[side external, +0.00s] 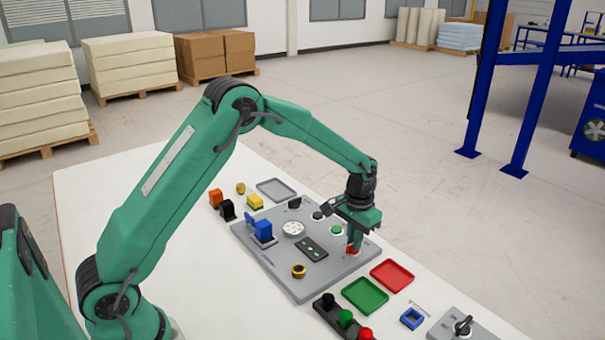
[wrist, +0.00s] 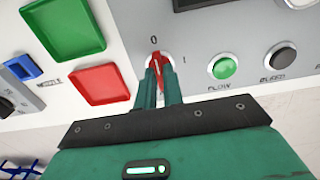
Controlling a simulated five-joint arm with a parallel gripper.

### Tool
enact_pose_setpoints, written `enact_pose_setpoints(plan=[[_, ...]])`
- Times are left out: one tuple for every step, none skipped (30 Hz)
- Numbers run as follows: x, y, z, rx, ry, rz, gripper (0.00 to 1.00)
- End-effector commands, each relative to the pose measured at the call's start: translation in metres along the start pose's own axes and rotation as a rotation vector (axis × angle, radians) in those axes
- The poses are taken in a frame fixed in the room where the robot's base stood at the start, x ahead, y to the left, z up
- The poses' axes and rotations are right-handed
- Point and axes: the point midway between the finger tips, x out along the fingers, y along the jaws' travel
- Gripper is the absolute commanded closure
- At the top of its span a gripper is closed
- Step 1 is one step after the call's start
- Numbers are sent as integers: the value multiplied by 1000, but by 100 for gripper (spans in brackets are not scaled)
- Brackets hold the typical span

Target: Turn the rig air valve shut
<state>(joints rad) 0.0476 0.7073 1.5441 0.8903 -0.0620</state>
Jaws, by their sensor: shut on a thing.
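The air valve has a red handle (side external: 352,252) near the right edge of the grey rig plate (side external: 290,275). In the wrist view the red handle (wrist: 157,61) sits on a pale round base between a "0" mark and a "1" mark, its visible tip pointing about toward the "0". My gripper (side external: 354,245) reaches down from above onto it. In the wrist view my gripper's green fingers (wrist: 159,80) are shut on the handle, one on each side, hiding its lower part.
A green button (wrist: 224,68) and a black button (wrist: 281,56) lie right of the valve in the wrist view. A red tray (side external: 392,275) and a green tray (side external: 365,295) lie beside the plate.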

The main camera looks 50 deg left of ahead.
Motion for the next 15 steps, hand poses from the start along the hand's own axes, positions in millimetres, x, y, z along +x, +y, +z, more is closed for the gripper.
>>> enact_pose_setpoints(plan=[[-1, 0, 0, -3, 0, 0, 100], [-1, 0, 0, -4, 0, 0, 100], [-1, 0, 0, -4, 0, 0, 100], [-1, 0, 0, -3, 0, 0, 100], [-1, 0, 0, -3, 0, 0, 100], [-1, 0, 0, -3, 0, 0, 100], [-1, 0, 0, -3, 0, 0, 100], [-1, 0, 0, -3, 0, 0, 100], [-1, 0, 0, -3, 0, 0, 87], [-1, 0, 0, -3, 0, 0, 81], [-1, 0, 0, -3, 0, 0, 75], [-1, 0, 0, -2, 0, 0, 69], [-1, 0, 0, -2, 0, 0, 69], [-1, 0, 0, -2, 0, 0, 69], [-1, 0, 0, -2, 0, 0, 69]])
